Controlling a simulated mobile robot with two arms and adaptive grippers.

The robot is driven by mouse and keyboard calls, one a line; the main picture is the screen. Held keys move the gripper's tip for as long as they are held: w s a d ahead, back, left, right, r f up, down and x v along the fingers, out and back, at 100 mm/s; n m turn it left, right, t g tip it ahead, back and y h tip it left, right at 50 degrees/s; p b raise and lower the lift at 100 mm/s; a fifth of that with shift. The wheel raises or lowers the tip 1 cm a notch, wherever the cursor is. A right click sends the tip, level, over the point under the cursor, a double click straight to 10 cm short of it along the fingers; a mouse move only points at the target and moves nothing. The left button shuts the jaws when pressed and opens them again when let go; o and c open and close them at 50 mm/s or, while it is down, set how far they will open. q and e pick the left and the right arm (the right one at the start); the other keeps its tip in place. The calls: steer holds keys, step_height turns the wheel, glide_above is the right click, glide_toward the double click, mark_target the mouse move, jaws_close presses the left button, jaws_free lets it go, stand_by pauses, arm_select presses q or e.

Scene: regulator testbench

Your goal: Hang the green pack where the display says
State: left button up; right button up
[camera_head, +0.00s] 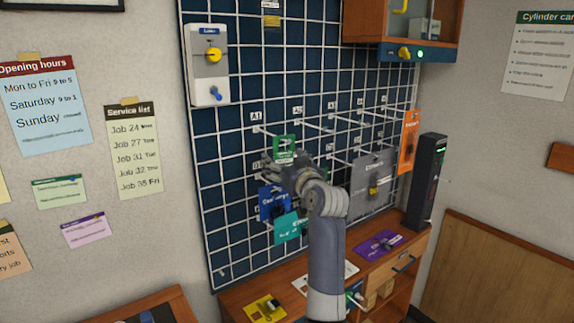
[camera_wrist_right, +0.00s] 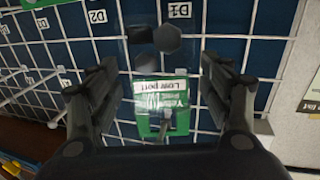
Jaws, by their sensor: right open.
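The green pack (camera_head: 285,148) is in front of the blue wire grid. In the right wrist view its green header card (camera_wrist_right: 161,108) has a white label, with a clear part holding dark pieces. A metal prong tip (camera_wrist_right: 168,122) shows at the header. The pack appears to hang on the A1 hook (camera_head: 268,132), though the contact is unclear. My right gripper (camera_head: 283,165) is at the pack; in the right wrist view its two fingers (camera_wrist_right: 158,85) stand apart on either side, with gaps. A dark upright device (camera_head: 427,180) at right has a small lit green screen, unreadable here. My left gripper is not in view.
Blue (camera_head: 273,204) and teal (camera_head: 291,228) packs hang just below my right gripper. A grey pack (camera_head: 371,183) and an orange pack (camera_head: 409,140) hang to the right. Several hooks jut out from the grid. A wooden bench (camera_head: 262,292) with cards stands below.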

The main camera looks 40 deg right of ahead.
steer(key=v, duration=1.2)
